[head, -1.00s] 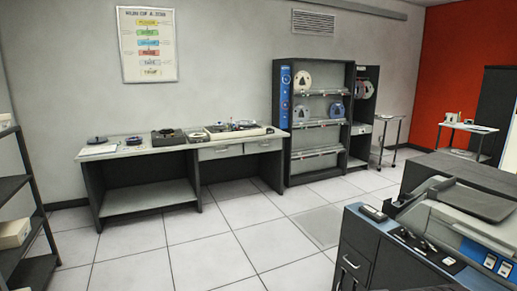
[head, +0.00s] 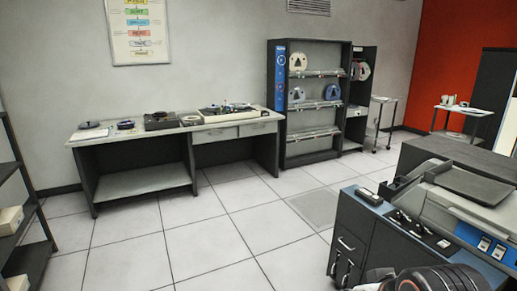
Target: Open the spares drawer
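The long workbench (head: 85,133) stands against the far wall in the head view. Two light drawers, a left one (head: 216,135) and a right one (head: 258,129), sit side by side under its top; both look shut. A dark cabinet (head: 362,233) at the lower right has metal handles (head: 345,244) on its front. I cannot read any label that tells which is the spares drawer. A dark, rounded part of my arm with orange marks shows at the bottom right, in front of the cabinet's lower part. My gripper's fingers are not in view.
Reel equipment stands on the workbench. A tape rack (head: 312,148) stands right of it. A blue and grey machine (head: 465,215) fills the right side, and dark shelves (head: 30,240) stand at the left edge. The tiled floor (head: 215,240) between is clear.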

